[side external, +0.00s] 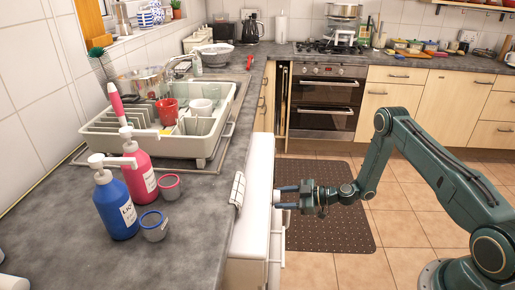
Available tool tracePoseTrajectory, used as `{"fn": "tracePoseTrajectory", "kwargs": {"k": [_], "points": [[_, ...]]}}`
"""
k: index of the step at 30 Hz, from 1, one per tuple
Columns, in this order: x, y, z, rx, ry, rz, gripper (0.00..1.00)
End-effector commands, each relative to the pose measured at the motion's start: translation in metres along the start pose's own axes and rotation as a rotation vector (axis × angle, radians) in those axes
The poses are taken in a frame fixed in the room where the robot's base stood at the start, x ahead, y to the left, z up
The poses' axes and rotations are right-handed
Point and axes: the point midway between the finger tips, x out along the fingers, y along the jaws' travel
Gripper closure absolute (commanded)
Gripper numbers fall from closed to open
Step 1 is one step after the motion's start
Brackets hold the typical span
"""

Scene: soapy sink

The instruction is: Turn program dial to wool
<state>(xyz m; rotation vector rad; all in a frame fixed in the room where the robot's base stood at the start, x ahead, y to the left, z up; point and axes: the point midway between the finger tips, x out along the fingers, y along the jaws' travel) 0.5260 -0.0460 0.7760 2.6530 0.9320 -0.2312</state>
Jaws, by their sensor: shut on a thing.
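The white appliance (256,222) stands under the left counter, seen nearly edge-on. My gripper (281,197) reaches it from the right, level, with its fingers at the upper front of the appliance. The fingers are shut on a small pale part there, which appears to be the program dial (276,197). The fingers and the steep angle hide most of the dial. Its markings and the wool setting cannot be read, so I cannot tell which way it points.
The counter (190,215) holds a dish rack (105,138), a blue bottle (116,208), a pink bottle (140,172) and two small cups. A white checked cloth (237,190) hangs at its edge. A dark mat (335,235) lies on the open tiled floor.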

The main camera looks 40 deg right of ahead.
Motion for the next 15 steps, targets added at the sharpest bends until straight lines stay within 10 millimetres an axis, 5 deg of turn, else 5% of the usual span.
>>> {"fn": "tracePoseTrajectory", "kwargs": {"k": [15], "points": [[-0.0001,-0.0014,0.0006,-0.382,0.033,0.114,0.76]]}}
